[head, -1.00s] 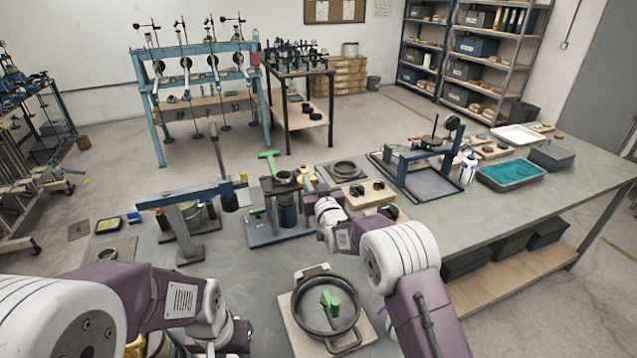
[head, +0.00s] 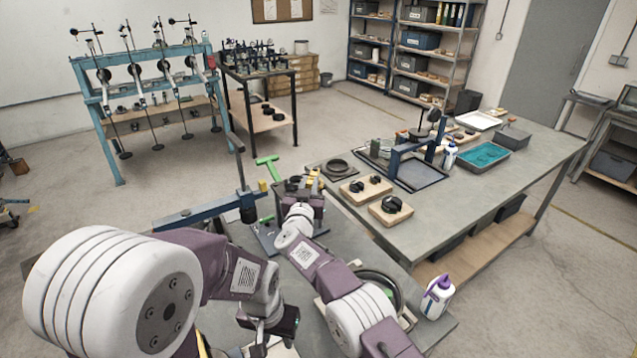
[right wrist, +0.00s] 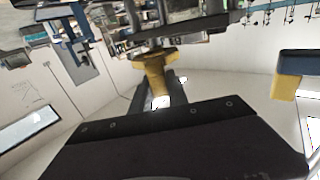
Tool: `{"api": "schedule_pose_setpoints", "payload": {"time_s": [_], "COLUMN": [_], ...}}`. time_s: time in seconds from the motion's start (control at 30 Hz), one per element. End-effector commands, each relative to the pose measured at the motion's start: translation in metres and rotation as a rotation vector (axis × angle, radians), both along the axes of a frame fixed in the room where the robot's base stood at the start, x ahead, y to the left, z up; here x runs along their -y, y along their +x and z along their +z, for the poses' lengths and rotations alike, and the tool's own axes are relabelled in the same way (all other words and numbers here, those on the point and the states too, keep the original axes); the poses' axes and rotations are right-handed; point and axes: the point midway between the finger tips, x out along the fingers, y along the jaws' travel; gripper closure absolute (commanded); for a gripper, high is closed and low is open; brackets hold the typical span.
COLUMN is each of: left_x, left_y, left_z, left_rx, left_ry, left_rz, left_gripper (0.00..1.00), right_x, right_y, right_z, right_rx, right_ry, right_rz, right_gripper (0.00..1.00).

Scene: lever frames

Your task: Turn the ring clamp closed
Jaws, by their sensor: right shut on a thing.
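The clamp fixture stands on a blue base plate (head: 266,240) in the middle of the head view, with a dark ring-shaped top (head: 293,186) and a green T-handle (head: 268,168) beside it. My right gripper (head: 308,186) is at the fixture, its fingertips small and partly hidden. In the right wrist view my right gripper (right wrist: 159,92) is shut on a yellow handle (right wrist: 156,62). Yellow also shows at the fixture in the head view. How far the clamp is turned cannot be told. My left gripper (head: 264,346) is low in the head view, cut off by the frame edge.
A blue lever arm (head: 205,212) reaches left of the fixture. A round dish (head: 385,285) is largely behind my right arm, near a white bottle with a purple cap (head: 437,298). Wooden blocks with black knobs (head: 391,208) lie to the right.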

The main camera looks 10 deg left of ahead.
Motion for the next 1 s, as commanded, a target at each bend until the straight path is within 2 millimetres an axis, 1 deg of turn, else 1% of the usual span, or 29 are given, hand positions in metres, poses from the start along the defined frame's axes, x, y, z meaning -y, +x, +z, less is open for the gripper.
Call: {"api": "schedule_pose_setpoints", "payload": {"time_s": [0.03,0.23,0.7,0.73,0.77,0.8,1.0], "left_x": [-0.0001,-0.0001,-0.0001,-0.0001,-0.0001,-0.0001,-0.0001], "left_y": [-0.0001,0.0000,0.0000,0.0000,0.0000,0.0000,0.0000], "left_z": [-0.0004,-0.0009,-0.0012,-0.0012,-0.0012,-0.0012,-0.0013], "left_rx": [0.000,0.000,0.000,0.000,0.000,0.000,0.000], "left_ry": [0.000,0.000,0.000,0.000,0.000,0.000,0.000], "left_rz": [0.000,0.000,0.000,0.000,0.000,0.000,0.000], "left_gripper": [0.64,0.64,0.64,0.64,0.64,0.64,0.64], "right_x": [-0.0005,-0.0043,-0.0056,-0.0056,-0.0057,-0.0056,-0.0055], "right_y": [0.0002,-0.0028,-0.0039,-0.0039,-0.0041,-0.0039,-0.0039], "right_z": [0.0057,0.0038,0.0012,0.0010,0.0009,0.0007,0.0002], "right_rx": [0.010,-0.001,-0.009,-0.009,-0.009,-0.009,-0.010], "right_ry": [0.004,0.003,0.002,0.002,0.002,0.002,0.001], "right_rz": [-0.012,-0.033,-0.036,-0.036,-0.036,-0.036,-0.036], "right_gripper": [1.00,1.00,1.00,0.72,0.63,0.58,0.58]}}
